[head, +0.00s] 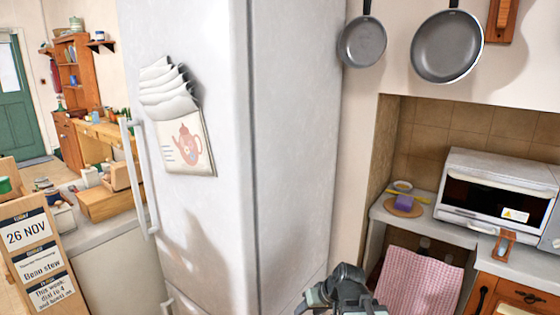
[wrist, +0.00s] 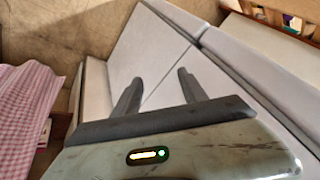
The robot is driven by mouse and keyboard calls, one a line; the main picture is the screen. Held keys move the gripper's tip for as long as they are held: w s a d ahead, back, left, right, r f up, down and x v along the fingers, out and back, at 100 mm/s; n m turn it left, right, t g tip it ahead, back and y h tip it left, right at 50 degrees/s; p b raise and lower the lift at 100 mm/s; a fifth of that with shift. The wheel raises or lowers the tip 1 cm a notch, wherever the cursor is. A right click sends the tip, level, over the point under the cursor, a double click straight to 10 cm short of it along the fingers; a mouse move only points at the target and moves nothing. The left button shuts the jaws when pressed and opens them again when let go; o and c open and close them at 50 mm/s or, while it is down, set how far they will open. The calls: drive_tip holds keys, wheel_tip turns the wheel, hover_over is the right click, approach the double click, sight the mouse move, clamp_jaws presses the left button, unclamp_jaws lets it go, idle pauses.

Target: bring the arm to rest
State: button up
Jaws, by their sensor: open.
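My gripper (wrist: 156,92) is open in the wrist view, its two dark fingers apart with nothing between them. Past the fingers are pale, flat panels that look like the fridge. In the head view my arm's end (head: 342,290) shows at the bottom edge, in front of the fridge's lower right side; its fingertips cannot be made out there. The tall white fridge (head: 295,150) fills the middle of the head view. Whether the arm touches it cannot be told.
A pink checked cloth (head: 420,284) hangs right of my arm, also at left in the wrist view (wrist: 25,110). A white toaster oven (head: 495,185) stands on the right counter. Two pans (head: 447,47) hang above. A menu board (head: 38,258) stands at left.

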drive_tip(key=s+d+f+m+g+h, duration=0.2)
drive_tip(key=s+d+f+g+h, duration=0.15)
drive_tip(key=s+d, duration=0.45)
wheel_tip(320, 180, up, 14)
drive_tip(key=p, duration=1.3)
drive_tip(key=shift+f, duration=0.15)
drive_tip(key=shift+a+f+h, duration=0.15)
drive_tip(key=shift+h, duration=0.1)
drive_tip(key=shift+c, duration=0.4)
